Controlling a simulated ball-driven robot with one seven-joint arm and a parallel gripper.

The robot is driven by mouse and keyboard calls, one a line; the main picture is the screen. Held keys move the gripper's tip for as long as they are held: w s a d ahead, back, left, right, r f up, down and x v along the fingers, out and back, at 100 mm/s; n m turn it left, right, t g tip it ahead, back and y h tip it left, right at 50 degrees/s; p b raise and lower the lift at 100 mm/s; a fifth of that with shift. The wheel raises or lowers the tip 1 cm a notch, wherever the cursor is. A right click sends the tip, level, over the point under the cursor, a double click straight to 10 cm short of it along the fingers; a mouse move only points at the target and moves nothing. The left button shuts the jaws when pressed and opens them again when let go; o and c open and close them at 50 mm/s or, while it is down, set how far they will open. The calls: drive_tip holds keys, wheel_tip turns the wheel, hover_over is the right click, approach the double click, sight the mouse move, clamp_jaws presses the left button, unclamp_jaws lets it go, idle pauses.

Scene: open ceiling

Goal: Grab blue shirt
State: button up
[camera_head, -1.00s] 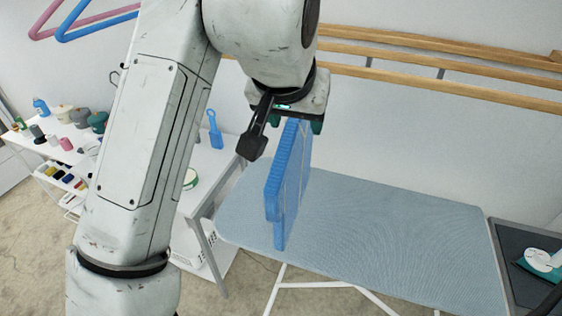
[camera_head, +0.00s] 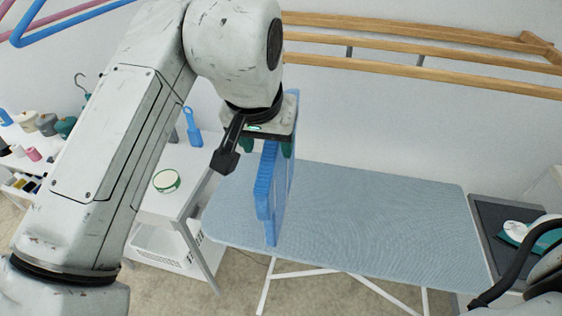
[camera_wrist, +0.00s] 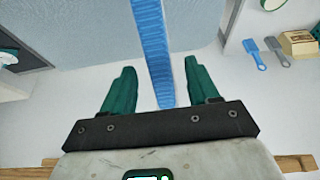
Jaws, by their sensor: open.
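The blue shirt (camera_head: 268,195) shows as a flat, folded, ribbed blue panel standing upright above the left end of the ironing board (camera_head: 370,215). My gripper (camera_head: 270,146) is at its upper part, with the shirt's top edge showing behind and to the right of it. In the wrist view the shirt (camera_wrist: 152,45) runs as a narrow blue strip between my two green fingers (camera_wrist: 160,70). Gaps show on both sides, so the gripper is open around it and not closed on it. Whether the shirt's lower end touches the board is unclear.
Wooden rails (camera_head: 420,52) run along the wall behind. A white side table (camera_head: 190,180) with a round tin (camera_head: 167,181) and a blue brush-like item (camera_head: 192,127) stands left. A dark panel with an iron (camera_head: 525,230) is at right. The board's right part is clear.

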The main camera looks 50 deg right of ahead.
sight(270, 148)
drive_tip(key=shift+x, duration=1.85)
drive_tip(key=shift+d, duration=0.1)
drive_tip(key=shift+c, duration=0.4)
clamp_jaws()
drive_tip(key=shift+r, duration=0.1)
